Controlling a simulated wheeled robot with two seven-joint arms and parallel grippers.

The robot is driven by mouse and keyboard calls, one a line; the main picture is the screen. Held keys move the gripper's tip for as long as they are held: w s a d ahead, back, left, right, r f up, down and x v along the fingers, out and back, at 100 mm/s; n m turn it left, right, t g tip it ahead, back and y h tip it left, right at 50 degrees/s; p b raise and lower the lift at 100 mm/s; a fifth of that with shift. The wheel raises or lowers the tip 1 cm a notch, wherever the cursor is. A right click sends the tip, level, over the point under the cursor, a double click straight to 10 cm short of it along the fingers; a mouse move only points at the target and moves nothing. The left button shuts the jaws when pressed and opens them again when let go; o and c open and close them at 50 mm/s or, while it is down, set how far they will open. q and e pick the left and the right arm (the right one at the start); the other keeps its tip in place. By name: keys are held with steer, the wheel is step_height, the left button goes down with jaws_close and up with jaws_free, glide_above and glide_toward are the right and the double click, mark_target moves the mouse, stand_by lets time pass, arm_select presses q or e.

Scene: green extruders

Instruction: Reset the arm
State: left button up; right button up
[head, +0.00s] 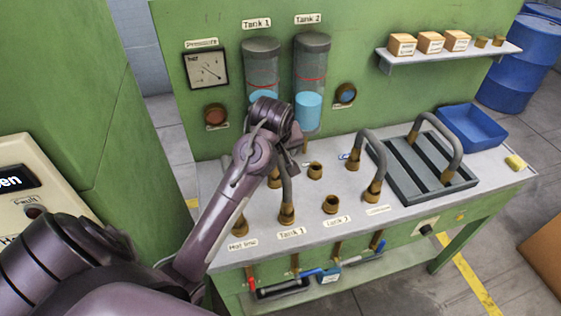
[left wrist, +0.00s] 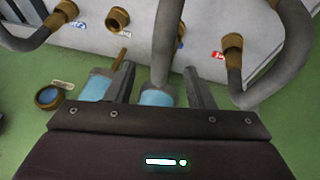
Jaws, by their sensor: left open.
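My left arm (head: 217,208) reaches in from the left over the grey panel top. My left gripper (head: 299,142) is above the panel, in front of the two tanks. In the left wrist view its two fingers (left wrist: 160,70) are apart, and a grey hose (left wrist: 167,40) shows between them. I cannot tell whether the fingers touch it. The hose (head: 287,190) rises from the brass fitting at the Tank 1 label and is partly hidden by the gripper. My right gripper is not in view.
More hoses stand at the right fittings (head: 372,190) and over the dark grate (head: 400,174). An open brass port (head: 331,204) stands at Tank 2. A blue bin (head: 471,126) and yellow sponge (head: 515,162) are at right. A shelf (head: 450,53) holds small boxes.

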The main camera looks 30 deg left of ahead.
arm_select(q)
steer(key=s+d+f+m+h, duration=0.1)
steer(key=s+d+f+m, duration=0.25)
steer(key=s, duration=0.25)
steer(key=s+d+f+m+g, duration=0.1)
steer(key=s+d+f+m, duration=0.1)
steer(key=s+d+m, duration=0.4)
steer(key=s+d+f+m+h, duration=0.1)
steer(key=s+d+f+m, duration=0.2)
steer(key=s, duration=0.4)
step_height(320, 180, down, 34)
steer(key=s+g+b, duration=0.1)
steer(key=b, duration=0.5)
steer(key=s+a+f+b, duration=0.2)
steer(key=s+f, duration=0.8)
steer(key=f, duration=0.2)
steer(key=s+a+f+g+b, duration=0.1)
steer(key=s+f+b, duration=0.2)
steer(key=s+f, duration=0.7)
step_height(320, 180, down, 3)
steer(key=shift+s+a+f+g, duration=0.2)
steer(key=shift+s+a+g, duration=0.1)
steer(key=shift+s+a, duration=0.1)
steer(key=shift+c, duration=0.5)
